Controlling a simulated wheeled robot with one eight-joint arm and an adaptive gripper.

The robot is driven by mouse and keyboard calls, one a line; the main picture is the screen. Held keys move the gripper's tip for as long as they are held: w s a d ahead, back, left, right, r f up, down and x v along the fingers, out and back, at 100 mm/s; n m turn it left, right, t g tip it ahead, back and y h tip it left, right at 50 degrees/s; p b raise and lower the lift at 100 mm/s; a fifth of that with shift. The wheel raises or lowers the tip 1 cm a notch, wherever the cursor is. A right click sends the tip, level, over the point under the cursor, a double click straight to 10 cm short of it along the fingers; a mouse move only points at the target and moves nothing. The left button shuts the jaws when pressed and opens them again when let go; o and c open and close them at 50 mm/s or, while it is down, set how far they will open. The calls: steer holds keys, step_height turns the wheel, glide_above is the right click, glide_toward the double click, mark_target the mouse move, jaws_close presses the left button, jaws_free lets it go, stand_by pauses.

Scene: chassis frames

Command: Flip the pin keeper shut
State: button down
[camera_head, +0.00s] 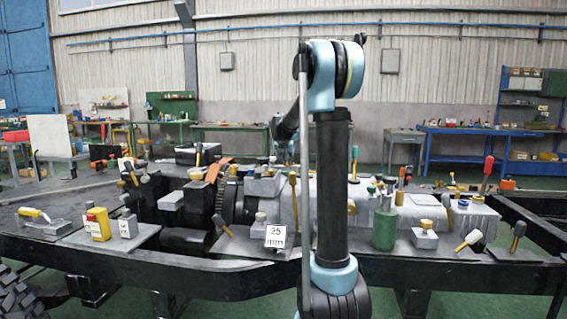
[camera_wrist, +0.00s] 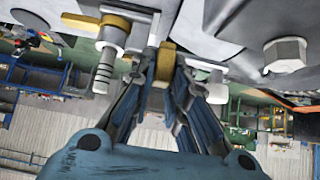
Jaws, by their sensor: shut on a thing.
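In the wrist view a small yellow-brass tab (camera_wrist: 165,63), which looks like the pin keeper, sits between the fingertips of my gripper (camera_wrist: 162,84). The dark fingers are closed in on its two sides, and its upper end meets grey metal parts. Whether it stands open or shut cannot be told. To its left a grey ribbed pin (camera_wrist: 103,70) sticks out of a pale block, with a yellow bar (camera_wrist: 95,22) beside it.
A pale cylinder (camera_wrist: 207,68) is close to the right finger, and a large hex bolt head (camera_wrist: 285,54) is farther right. The black chassis frame (camera_head: 215,277) carries many knobs and levers, a green cylinder (camera_head: 384,229) and a "25 mm" sign (camera_head: 276,236).

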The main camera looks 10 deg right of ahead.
stand_by(0.3)
steer(key=c, duration=1.6)
jaws_free()
steer(key=shift+o, duration=0.2)
steer(key=v, duration=1.2)
steer(key=shift+d, duration=0.2)
